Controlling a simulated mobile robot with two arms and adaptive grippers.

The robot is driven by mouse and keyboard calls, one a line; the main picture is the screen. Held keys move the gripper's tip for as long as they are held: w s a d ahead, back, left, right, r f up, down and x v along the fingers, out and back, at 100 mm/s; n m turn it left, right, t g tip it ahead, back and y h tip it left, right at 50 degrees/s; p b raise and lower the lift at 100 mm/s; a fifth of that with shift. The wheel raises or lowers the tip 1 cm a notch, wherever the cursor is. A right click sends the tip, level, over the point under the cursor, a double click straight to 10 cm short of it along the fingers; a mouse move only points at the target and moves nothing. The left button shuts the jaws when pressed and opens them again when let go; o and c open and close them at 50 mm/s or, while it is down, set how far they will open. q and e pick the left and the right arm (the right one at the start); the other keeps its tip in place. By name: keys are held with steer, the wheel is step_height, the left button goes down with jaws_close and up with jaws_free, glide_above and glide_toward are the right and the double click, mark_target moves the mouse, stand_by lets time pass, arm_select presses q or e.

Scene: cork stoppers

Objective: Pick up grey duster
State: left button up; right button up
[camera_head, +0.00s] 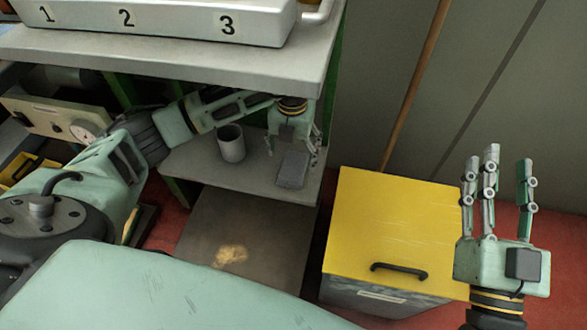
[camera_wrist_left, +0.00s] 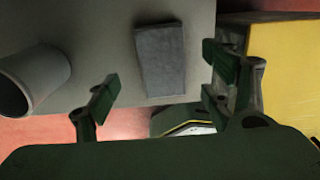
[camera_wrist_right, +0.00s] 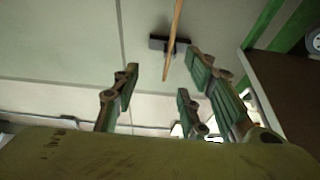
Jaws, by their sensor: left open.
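The grey duster (camera_head: 292,169) is a flat, dark grey rectangle lying on the lower shelf (camera_head: 195,165) near its right end. It also shows in the left wrist view (camera_wrist_left: 160,60), lying between the spread fingers. My left gripper (camera_head: 297,150) is above the duster, pointing down, open and empty. In the left wrist view my left gripper (camera_wrist_left: 160,90) has its fingers on both sides of the duster, apart from it. My right gripper (camera_head: 498,170) is raised over the right side with its fingers spread and empty; it also shows in the right wrist view (camera_wrist_right: 160,85).
A grey cup (camera_head: 231,144) stands on the shelf left of the duster; it shows in the left wrist view (camera_wrist_left: 35,80). The upper bench (camera_head: 180,50) overhangs the shelf. A yellow-lidded box (camera_head: 385,225) stands to the right. A wooden pole (camera_head: 415,85) leans at the wall.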

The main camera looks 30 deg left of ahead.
mark_target(293, 167)
arm_select(q)
steer(key=f, duration=0.2)
steer(key=f+b, duration=0.1)
steer(key=f, duration=0.1)
steer(key=shift+s+d+f+b, duration=0.15)
steer(key=shift+d+f+b, duration=0.05)
steer(key=shift+f+b, duration=0.1)
arm_select(e)
steer(key=s+r+t+y, duration=0.1)
steer(key=s+r+t, duration=0.3)
steer(key=r, duration=0.3)
steer(key=shift+s+d+t+y, duration=0.15)
steer(key=shift+s+t+y, duration=0.15)
steer(key=shift+s+t, duration=0.15)
arm_select(q)
steer(key=shift+c, duration=0.3)
arm_select(e)
steer(key=shift+r, duration=0.1)
arm_select(q)
steer(key=c, duration=1.1)
steer(key=shift+r, duration=0.15)
